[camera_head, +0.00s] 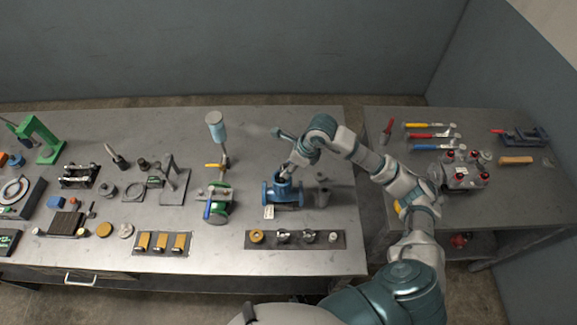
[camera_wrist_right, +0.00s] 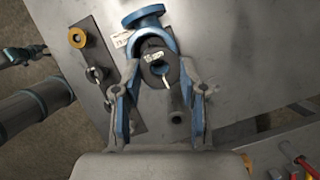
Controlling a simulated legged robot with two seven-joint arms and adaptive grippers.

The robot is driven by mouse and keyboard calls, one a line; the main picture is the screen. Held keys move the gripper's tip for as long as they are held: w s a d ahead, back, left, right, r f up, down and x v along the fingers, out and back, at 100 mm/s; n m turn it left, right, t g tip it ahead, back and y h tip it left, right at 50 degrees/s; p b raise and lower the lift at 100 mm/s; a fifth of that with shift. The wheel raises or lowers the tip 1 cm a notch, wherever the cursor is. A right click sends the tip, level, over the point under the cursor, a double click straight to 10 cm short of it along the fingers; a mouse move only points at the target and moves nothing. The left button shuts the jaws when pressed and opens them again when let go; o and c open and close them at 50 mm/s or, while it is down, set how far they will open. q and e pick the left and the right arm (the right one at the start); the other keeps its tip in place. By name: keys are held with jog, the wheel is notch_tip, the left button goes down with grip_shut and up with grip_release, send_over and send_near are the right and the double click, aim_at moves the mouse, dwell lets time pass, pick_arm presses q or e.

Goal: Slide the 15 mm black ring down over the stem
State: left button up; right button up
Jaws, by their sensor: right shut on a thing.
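My right gripper (camera_head: 287,174) reaches down over the blue valve body (camera_head: 283,194) on the bench. In the right wrist view the two fingers of my right gripper (camera_wrist_right: 159,76) are shut on the dark ring (camera_wrist_right: 152,72), which carries a small white label. The ring is at the mouth of the blue valve body (camera_wrist_right: 148,22). The stem cannot be made out clearly, and I cannot tell whether the ring is around it. My left gripper is not in view.
A dark tray (camera_head: 328,240) with a brass ring (camera_head: 256,236) and metal parts lies in front of the valve. A green valve (camera_head: 217,207) with handles stands to the left. Grey cylinders (camera_head: 322,197) stand close on the right. A second table (camera_head: 520,205) holds tools.

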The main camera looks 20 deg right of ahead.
jog(key=shift+a, duration=0.7)
jog(key=shift+a+r, duration=0.1)
jog(key=shift+a, duration=0.65)
jog(key=shift+d+f+b, duration=0.35)
jog(key=shift+d+f, duration=0.05)
jog(key=shift+d, duration=0.1)
jog(key=shift+d+f, duration=0.25)
jog(key=shift+a+f+b, duration=0.1)
jog(key=shift+b, duration=0.2)
jog(key=o, duration=0.9)
jog(key=shift+a, duration=0.15)
jog(key=shift+o, duration=0.8)
jog(key=shift+a, duration=0.3)
jog(key=o, duration=0.4)
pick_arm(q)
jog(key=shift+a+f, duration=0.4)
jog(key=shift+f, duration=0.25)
